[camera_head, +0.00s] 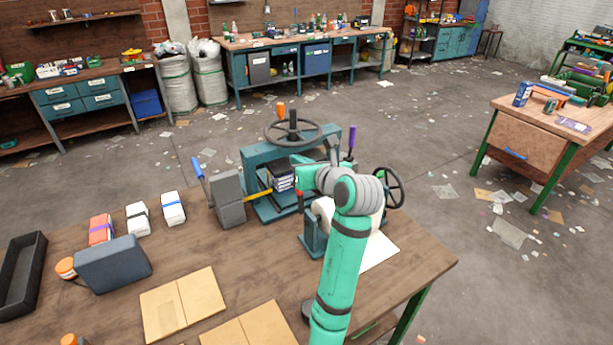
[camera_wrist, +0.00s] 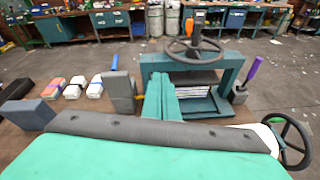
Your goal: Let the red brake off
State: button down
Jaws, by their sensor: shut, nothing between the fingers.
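A small red piece (camera_head: 299,194), likely the brake's handle, shows just below my gripper (camera_head: 298,178) in the head view. It stands at the left side of the teal stand (camera_head: 313,240) that carries a white roll (camera_head: 324,207) and a dark handwheel (camera_head: 392,186). My arm hides much of this stand. My gripper is shut and empty; its fingers also show in the wrist view (camera_wrist: 161,97). I cannot tell whether it touches the red piece. I do not make out the red piece in the wrist view.
A teal press (camera_head: 254,160) with a top handwheel stands behind my gripper. A grey block with a blue-handled lever (camera_head: 198,168) is left of it; a purple handle (camera_head: 351,138) rises right. Wrapped bundles and cardboard sheets (camera_head: 183,303) lie on the bench, with bare wood between.

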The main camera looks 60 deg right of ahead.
jog(key=shift+s+d+r, duration=0.1)
jog(key=shift+s+r, duration=0.1)
jog(key=shift+r, duration=0.45)
jog(key=shift+s+a+r, duration=0.1)
jog(key=shift+s+r, duration=0.15)
jog(key=shift+r, duration=0.4)
jog(key=shift+s+d+r, duration=0.1)
jog(key=shift+s+r, duration=0.1)
jog(key=shift+r, duration=0.45)
